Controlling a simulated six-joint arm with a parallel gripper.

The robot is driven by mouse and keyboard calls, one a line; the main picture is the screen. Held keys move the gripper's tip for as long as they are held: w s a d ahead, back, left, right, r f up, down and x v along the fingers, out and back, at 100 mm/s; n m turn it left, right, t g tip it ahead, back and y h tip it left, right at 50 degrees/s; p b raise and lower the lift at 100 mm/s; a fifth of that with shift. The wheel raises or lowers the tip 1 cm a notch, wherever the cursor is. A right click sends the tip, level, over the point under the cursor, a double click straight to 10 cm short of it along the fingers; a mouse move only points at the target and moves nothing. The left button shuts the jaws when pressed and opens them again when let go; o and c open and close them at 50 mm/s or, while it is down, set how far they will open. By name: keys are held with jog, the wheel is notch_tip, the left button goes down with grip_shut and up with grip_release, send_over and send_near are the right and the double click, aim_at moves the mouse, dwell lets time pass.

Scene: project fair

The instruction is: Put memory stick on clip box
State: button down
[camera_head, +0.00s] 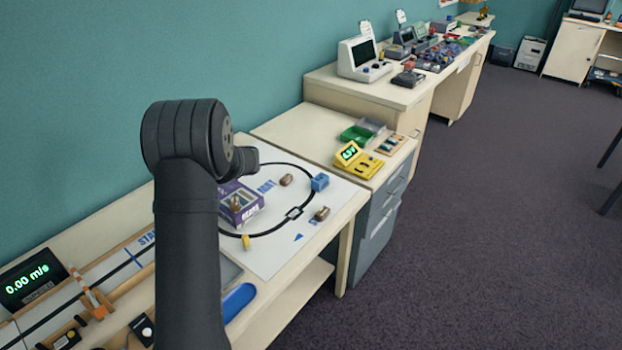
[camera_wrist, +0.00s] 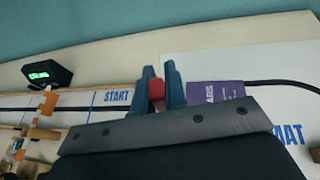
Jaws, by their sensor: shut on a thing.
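My gripper (camera_wrist: 159,72) is shut on a small red thing, which I take to be the memory stick (camera_wrist: 156,91). Only its end shows between the two dark blue fingers, and nothing shows beneath it. In the head view my arm hides the gripper and the held thing. I cannot tell for sure which thing is the clip box. A purple box with printed letters (camera_head: 240,203) stands on the white mat, just right of my arm. In the wrist view part of this purple box (camera_wrist: 216,93) shows right of the fingers.
The white mat (camera_head: 272,253) has a black loop track, a blue block (camera_head: 319,182) and small brown pieces. A yellow device (camera_head: 358,161) and a green tray (camera_head: 356,134) sit on the cabinet beyond. A speed display (camera_head: 32,279) stands at the left beside a wooden track.

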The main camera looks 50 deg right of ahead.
jog(key=s+d+r+m+g+h, duration=0.15)
jog(key=s+d+m+h, duration=0.45)
jog(key=s+d, duration=1.05)
jog(key=s+d+m+g+h, duration=0.2)
jog(key=s+d+m+h, duration=0.3)
jog(key=s+d, duration=1.15)
send_over(320, 175)
notch_tip(320, 175, down, 12)
jog(key=shift+r, duration=0.1)
jog(key=shift+w+f, duration=0.1)
jog(key=shift+f, duration=2)
jog(key=shift+f, duration=0.15)
